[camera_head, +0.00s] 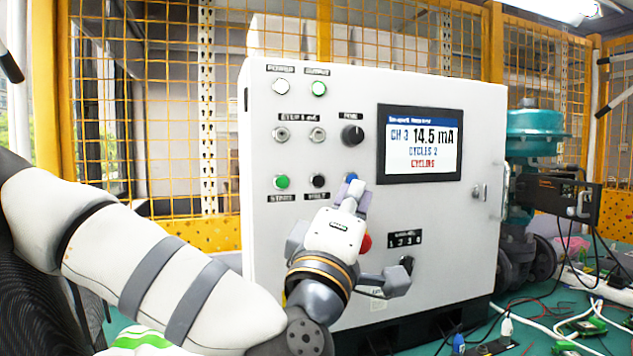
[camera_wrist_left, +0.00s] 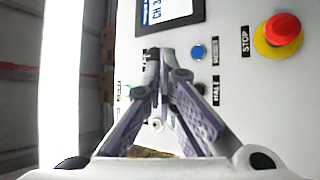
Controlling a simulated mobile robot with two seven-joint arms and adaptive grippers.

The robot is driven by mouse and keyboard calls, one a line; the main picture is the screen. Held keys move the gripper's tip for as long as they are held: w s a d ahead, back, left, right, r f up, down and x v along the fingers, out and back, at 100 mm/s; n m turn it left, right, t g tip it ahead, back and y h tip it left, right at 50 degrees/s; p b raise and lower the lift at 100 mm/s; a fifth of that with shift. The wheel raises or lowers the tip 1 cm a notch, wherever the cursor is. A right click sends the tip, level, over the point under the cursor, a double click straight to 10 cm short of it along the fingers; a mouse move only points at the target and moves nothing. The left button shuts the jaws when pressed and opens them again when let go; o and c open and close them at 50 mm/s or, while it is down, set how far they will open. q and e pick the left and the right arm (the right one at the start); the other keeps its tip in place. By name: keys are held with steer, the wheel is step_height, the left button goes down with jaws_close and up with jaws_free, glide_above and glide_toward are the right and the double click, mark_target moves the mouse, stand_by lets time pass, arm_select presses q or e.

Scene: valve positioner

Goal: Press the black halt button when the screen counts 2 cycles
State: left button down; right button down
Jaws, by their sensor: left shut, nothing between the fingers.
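The grey-white control cabinet (camera_head: 420,235) carries a screen (camera_head: 418,144) reading CH 3, 14.5 mA, CYCLES 2, with CYCLING in red. The black halt button (camera_head: 319,180) sits above its HALT label, between the green start button (camera_head: 282,182) and the blue button (camera_head: 351,177). My left gripper (camera_head: 354,192) is shut and empty, its tips just below the blue button and right of the halt button. In the left wrist view the halt button (camera_wrist_left: 200,88) shows beside the closed fingers (camera_wrist_left: 165,58). Contact with the panel cannot be told. My right gripper is not in view.
The red stop button (camera_head: 366,242) is partly hidden behind my left gripper; it shows clearly in the wrist view (camera_wrist_left: 284,28). A black knob (camera_head: 352,135) sits above the button row. A teal valve actuator (camera_head: 535,125) and loose cables stand right of the cabinet.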

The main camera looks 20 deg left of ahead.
mark_target(318, 181)
arm_select(q)
steer(key=shift+d, duration=0.1)
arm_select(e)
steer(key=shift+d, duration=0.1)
